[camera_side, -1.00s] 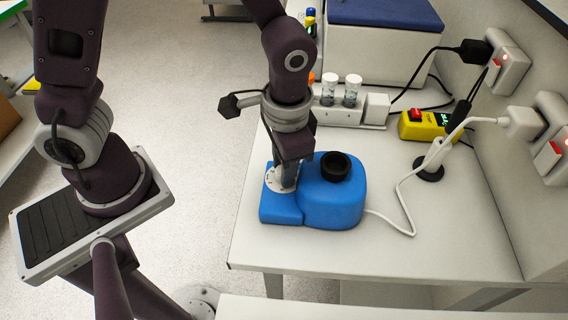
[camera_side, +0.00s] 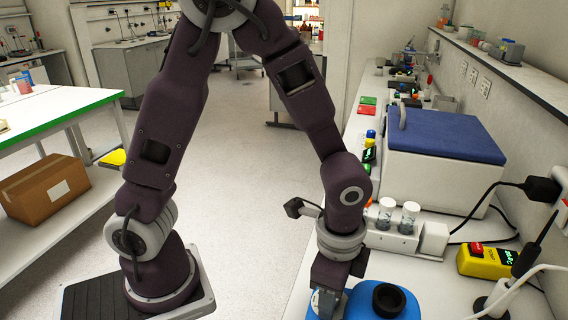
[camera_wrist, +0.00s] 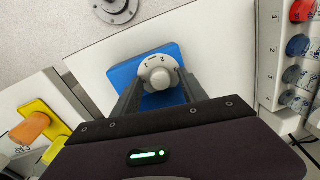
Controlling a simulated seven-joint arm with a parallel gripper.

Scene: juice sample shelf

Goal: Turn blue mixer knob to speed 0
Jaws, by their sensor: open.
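The blue mixer (camera_side: 402,303) is at the bottom edge of the side view, partly cut off, with a black round cup holder (camera_side: 389,299) on top. In the wrist view the blue mixer body (camera_wrist: 122,75) shows a pale dial with dark marks and a grey knob (camera_wrist: 160,77). My gripper (camera_wrist: 161,88) is open, with one finger on each side of the knob. Whether the fingers touch it cannot be told. In the side view my gripper (camera_side: 328,302) hides the knob.
A rack with capped vials (camera_side: 409,217) stands behind the mixer. A yellow box with a red switch (camera_side: 487,262) and cables lie to the right. A blue-lidded white box (camera_side: 445,165) is farther back. The wrist view shows numbered coloured caps (camera_wrist: 298,45) at right.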

